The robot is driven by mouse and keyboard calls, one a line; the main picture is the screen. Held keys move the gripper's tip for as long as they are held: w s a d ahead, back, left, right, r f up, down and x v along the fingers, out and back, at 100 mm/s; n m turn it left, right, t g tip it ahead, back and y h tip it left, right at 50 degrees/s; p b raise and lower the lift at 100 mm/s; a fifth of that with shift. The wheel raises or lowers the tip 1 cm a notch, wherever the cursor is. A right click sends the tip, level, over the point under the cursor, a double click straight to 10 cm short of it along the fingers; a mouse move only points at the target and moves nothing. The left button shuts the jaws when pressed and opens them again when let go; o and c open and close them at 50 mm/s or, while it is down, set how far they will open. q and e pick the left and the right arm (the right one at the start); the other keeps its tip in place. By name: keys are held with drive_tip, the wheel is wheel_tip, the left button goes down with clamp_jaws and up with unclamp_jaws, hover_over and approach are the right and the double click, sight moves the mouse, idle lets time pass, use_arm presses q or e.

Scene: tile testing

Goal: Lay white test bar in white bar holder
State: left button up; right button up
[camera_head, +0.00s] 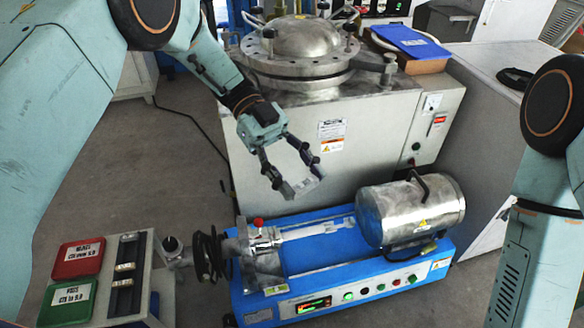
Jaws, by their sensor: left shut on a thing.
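My left gripper (302,184) is shut on a small pale bar, which looks like the white test bar (304,186). It holds the bar in the air, in front of the steel vessel's cabinet and above the blue bench machine. A long white rod-like part (312,229), which may be the white bar holder, lies level on this machine between the left clamp and the steel cylinder. The bar appears above it and apart from it. My right arm shows at the right edge, but its gripper is out of view.
At lower left stand a red box (79,262), a green box (70,300) and a dark slotted rack (125,268). A steel vessel (300,50) stands behind.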

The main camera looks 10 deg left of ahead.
use_arm(q)
drive_tip(key=shift+w+d+f+m+g+y, duration=0.3)
drive_tip(key=shift+f+m+g+y, duration=0.2)
drive_tip(key=shift+f+m+g, duration=0.15)
